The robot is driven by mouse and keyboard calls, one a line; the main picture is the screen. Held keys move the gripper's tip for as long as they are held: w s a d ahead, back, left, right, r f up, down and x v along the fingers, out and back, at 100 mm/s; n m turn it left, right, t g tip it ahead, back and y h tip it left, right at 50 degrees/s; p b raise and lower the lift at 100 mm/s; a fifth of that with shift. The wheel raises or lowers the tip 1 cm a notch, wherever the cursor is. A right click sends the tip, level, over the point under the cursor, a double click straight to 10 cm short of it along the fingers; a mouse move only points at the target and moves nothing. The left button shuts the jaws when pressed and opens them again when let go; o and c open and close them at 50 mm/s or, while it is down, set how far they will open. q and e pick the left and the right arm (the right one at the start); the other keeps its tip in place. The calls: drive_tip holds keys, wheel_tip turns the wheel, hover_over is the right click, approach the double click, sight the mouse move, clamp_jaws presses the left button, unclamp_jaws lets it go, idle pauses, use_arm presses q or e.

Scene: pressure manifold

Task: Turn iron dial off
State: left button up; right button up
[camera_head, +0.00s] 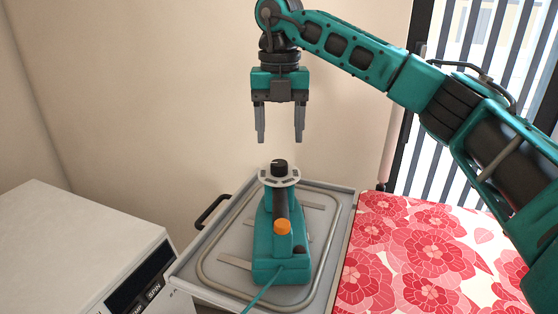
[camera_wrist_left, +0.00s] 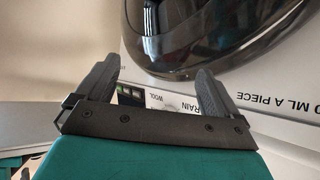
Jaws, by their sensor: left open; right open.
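The teal iron (camera_head: 279,240) stands on a grey tray in the middle of the head view. Its black dial (camera_head: 279,167) sits on a pale round plate at the far, upper end of the iron. An orange knob (camera_head: 283,227) is on its nearer part. My right gripper (camera_head: 280,138) is open and empty, pointing down above the dial with a gap between. My left gripper (camera_wrist_left: 158,85) is open in the left wrist view, with nothing between its fingers; it is not in the head view. The iron is not seen in the wrist view.
The grey tray (camera_head: 213,258) has a raised metal loop and a black handle at its left. A white appliance (camera_head: 70,245) with a dark panel stands at left. A red floral board (camera_head: 420,255) lies at right. In the wrist view, a dark round door (camera_wrist_left: 200,35) is close to my left fingers.

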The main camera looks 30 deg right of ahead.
sight(279, 163)
wheel_tip(279, 163, down, 6)
drive_tip(key=shift+f, duration=0.1)
drive_tip(key=shift+c, duration=0.2)
drive_tip(key=c, duration=1)
